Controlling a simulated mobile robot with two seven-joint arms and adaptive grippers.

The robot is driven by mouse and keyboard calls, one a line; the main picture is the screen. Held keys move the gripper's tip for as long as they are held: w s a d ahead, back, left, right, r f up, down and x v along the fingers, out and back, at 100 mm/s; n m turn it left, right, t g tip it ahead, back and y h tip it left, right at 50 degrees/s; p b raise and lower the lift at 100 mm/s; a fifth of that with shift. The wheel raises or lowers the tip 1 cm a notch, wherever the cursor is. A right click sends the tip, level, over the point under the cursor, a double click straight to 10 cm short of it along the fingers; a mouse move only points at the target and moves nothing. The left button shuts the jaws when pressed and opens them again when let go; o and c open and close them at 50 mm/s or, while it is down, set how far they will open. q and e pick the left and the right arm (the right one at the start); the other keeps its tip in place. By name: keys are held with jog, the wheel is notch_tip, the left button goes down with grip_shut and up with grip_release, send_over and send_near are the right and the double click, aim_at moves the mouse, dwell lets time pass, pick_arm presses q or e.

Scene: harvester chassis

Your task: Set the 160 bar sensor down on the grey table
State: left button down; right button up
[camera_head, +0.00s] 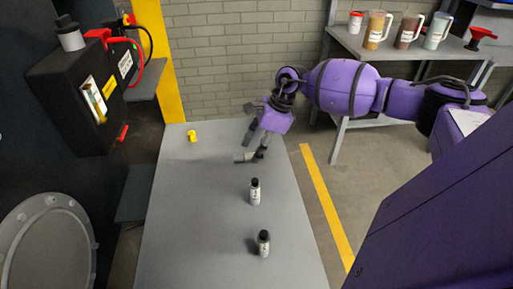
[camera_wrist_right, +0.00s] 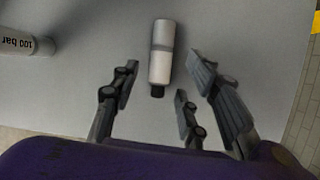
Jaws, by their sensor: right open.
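Two small white sensors with black caps, a farther one (camera_head: 255,192) and a nearer one (camera_head: 264,243), stand upright on the grey table (camera_head: 190,230) in the head view. Their labels are too small to read there. My right gripper (camera_head: 247,133) is open over the table's far right part. In the right wrist view, a white and grey sensor with a black end (camera_wrist_right: 161,55) shows ahead of the open fingers (camera_wrist_right: 165,80), its label not readable. A sensor marked 100 bar (camera_wrist_right: 22,42) is cut off at the left edge. I cannot tell which one is 160 bar. My left gripper is out of view.
A small yellow object (camera_head: 193,136) lies near the table's far end. A black box (camera_head: 85,92) with red connectors and a cylinder (camera_head: 70,34) on top stands at the left. A shelf (camera_head: 400,52) with jugs and a red funnel is at the back right. The table's near left is clear.

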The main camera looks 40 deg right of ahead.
jog(key=v, duration=1.2)
jog(key=shift+r, duration=0.15)
